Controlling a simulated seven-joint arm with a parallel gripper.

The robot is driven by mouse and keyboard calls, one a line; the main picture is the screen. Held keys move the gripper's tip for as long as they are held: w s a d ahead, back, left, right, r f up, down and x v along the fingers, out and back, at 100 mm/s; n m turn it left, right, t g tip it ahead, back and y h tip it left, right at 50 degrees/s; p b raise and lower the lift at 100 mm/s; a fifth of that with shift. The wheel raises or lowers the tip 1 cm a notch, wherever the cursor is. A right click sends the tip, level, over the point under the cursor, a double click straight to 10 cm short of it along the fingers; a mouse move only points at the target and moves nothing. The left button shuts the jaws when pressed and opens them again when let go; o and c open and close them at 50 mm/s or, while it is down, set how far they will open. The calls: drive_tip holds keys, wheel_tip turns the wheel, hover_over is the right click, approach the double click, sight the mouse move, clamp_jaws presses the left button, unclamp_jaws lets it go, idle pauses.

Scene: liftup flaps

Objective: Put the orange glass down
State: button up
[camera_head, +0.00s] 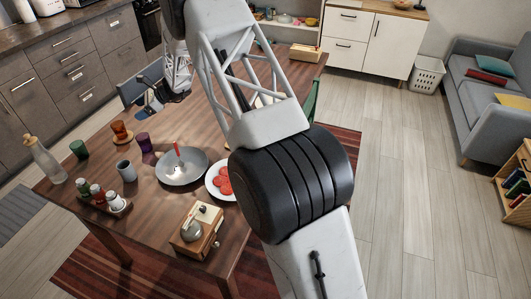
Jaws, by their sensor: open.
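The orange glass (119,128) stands upright on the wooden table (75,150), on what looks like a small brown coaster (123,139). My gripper (148,108) is small and dark in this view. It is open and empty, up and to the right of the glass in the picture, with a visible gap between them. Its exact height above the table is hard to tell.
A purple glass (144,142), green glass (78,148), grey mug (126,171), bottle (48,160) and spice rack (104,198) stand near the glass. A pan (182,167), a plate of red slices (220,181) and a coffee grinder (196,229) are to the right.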

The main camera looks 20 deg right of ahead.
drive_tip(key=s+d+r+n+h, duration=0.2)
drive_tip(key=s+d+r+n, duration=0.15)
drive_tip(key=s+r, duration=0.6)
drive_tip(key=s+d+r+n+g+h, duration=0.1)
drive_tip(key=s+d+r+n+h, duration=0.15)
drive_tip(key=s+d+r, duration=0.7)
drive_tip(key=s+r+n+h, duration=0.2)
drive_tip(key=s+r+n, duration=0.25)
drive_tip(key=s, duration=1.05)
drive_tip(key=s+d+n+h, duration=0.2)
drive_tip(key=s+d, duration=0.2)
drive_tip(key=s, duration=0.7)
drive_tip(key=s+d+n+t+h, duration=0.1)
drive_tip(key=s+d+n+h, duration=0.1)
drive_tip(key=s, duration=0.9)
drive_tip(key=s+d+n+h, duration=0.2)
drive_tip(key=s+d+n, duration=0.2)
drive_tip(key=s, duration=0.8)
drive_tip(key=shift+d+r+h, duration=0.35)
drive_tip(key=shift+d, duration=0.9)
